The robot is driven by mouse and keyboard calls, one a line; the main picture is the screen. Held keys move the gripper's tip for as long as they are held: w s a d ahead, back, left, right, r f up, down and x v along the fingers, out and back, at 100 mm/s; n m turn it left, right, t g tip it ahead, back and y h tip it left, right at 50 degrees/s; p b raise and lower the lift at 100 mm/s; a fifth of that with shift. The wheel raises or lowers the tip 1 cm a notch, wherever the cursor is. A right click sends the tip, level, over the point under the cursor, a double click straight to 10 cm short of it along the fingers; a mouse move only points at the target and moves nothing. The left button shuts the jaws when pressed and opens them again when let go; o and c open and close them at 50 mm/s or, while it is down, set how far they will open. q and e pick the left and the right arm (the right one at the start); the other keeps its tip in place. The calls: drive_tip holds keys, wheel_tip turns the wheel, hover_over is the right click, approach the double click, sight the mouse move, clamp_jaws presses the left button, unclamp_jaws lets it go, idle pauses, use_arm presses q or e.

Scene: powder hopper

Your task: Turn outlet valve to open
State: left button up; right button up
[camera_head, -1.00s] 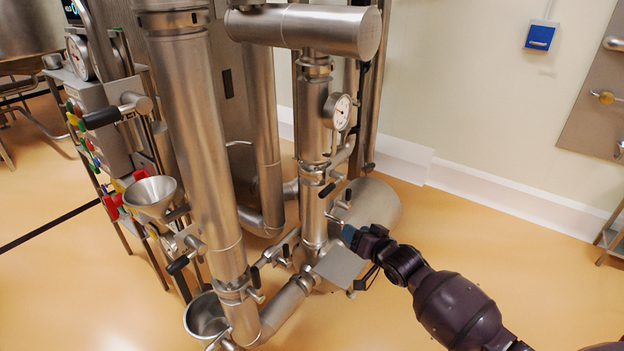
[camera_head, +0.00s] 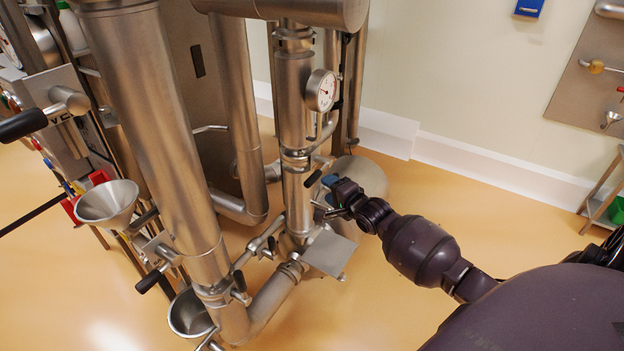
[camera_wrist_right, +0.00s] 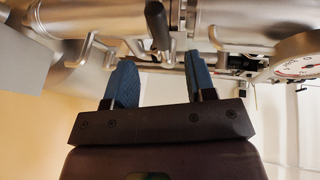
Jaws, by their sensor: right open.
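A valve lever with a black grip (camera_head: 312,178) sticks out from the steel vertical pipe (camera_head: 296,100), below the round gauge. My right gripper (camera_head: 326,188) is just right of this lever, and its blue fingers are partly hidden by my wrist. In the right wrist view my right gripper (camera_wrist_right: 160,78) is open, its blue fingers apart with nothing between them. A dark cylindrical grip (camera_wrist_right: 157,25) lies ahead, in line with the gap. Another black-handled valve (camera_head: 150,280) sits below the small funnel. No label shows which is the outlet valve. My left gripper is out of view.
The gauge (camera_head: 321,90) is close above my right gripper. A flat steel plate (camera_head: 330,253) and a slanting pipe (camera_head: 270,305) lie below it. A steel funnel (camera_head: 107,203) and a pot (camera_head: 190,312) are at left. The orange floor (camera_head: 400,325) is clear.

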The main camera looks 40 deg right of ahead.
sight(316, 180)
drive_tip(key=b+x, duration=0.1)
drive_tip(key=x, duration=0.2)
drive_tip(key=b+x, duration=0.1)
drive_tip(key=x, duration=0.3)
drive_tip(key=shift+w+f, duration=0.25)
drive_tip(key=shift+w, duration=0.65)
clamp_jaws()
